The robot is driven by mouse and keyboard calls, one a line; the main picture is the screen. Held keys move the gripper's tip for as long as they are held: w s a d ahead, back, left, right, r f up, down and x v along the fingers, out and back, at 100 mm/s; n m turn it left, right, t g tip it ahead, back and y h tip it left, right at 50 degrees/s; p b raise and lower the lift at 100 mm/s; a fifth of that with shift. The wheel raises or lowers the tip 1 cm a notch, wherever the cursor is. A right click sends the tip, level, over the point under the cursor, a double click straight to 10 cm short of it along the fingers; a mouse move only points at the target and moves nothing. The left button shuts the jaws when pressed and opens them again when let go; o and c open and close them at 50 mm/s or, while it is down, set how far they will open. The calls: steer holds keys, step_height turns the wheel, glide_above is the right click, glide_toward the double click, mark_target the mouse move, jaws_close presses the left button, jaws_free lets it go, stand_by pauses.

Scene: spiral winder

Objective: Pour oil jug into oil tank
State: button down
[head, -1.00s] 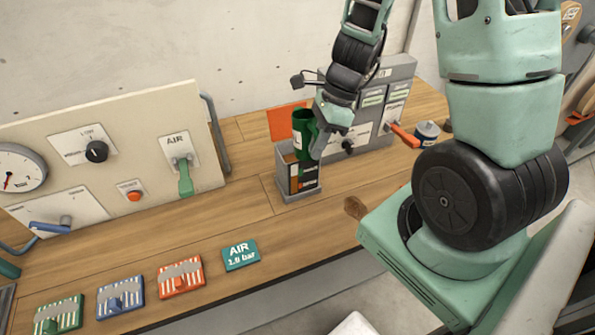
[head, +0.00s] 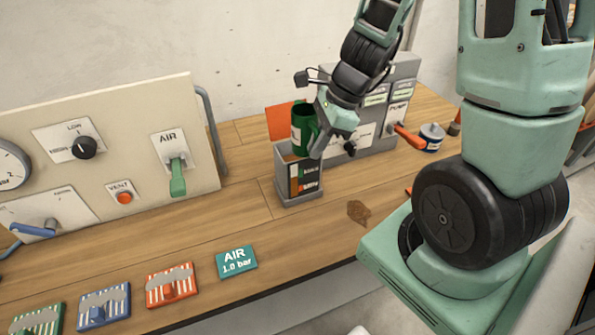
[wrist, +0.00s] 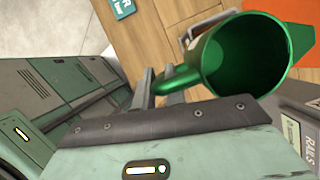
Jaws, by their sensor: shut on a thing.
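The green oil jug (head: 302,131) is held above the grey oil tank (head: 291,187), close over its open top, and looks near upright in the head view. The tank stands on the bench and has a dark sight panel with a red-brown band on its front. My gripper (head: 317,140) is at the right side of the jug and is shut on its handle. In the wrist view the jug (wrist: 245,55) shows its open mouth and dark green inside. The fingers of my gripper (wrist: 160,85) are at its handle. The tank is mostly hidden behind the jug there.
A grey machine unit (head: 375,110) with an orange lever (head: 408,137) stands right of the tank. An orange panel (head: 280,122) is behind the tank. A control board (head: 110,165) stands at left. Several coloured plates lie along the front edge. A brown stain (head: 358,211) marks the bench.

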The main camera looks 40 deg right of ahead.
mark_target(319, 130)
steer(key=shift+r+p, duration=2.75)
steer(key=shift+r, duration=0.25)
steer(key=shift+f, duration=0.1)
steer(key=shift+s, duration=0.1)
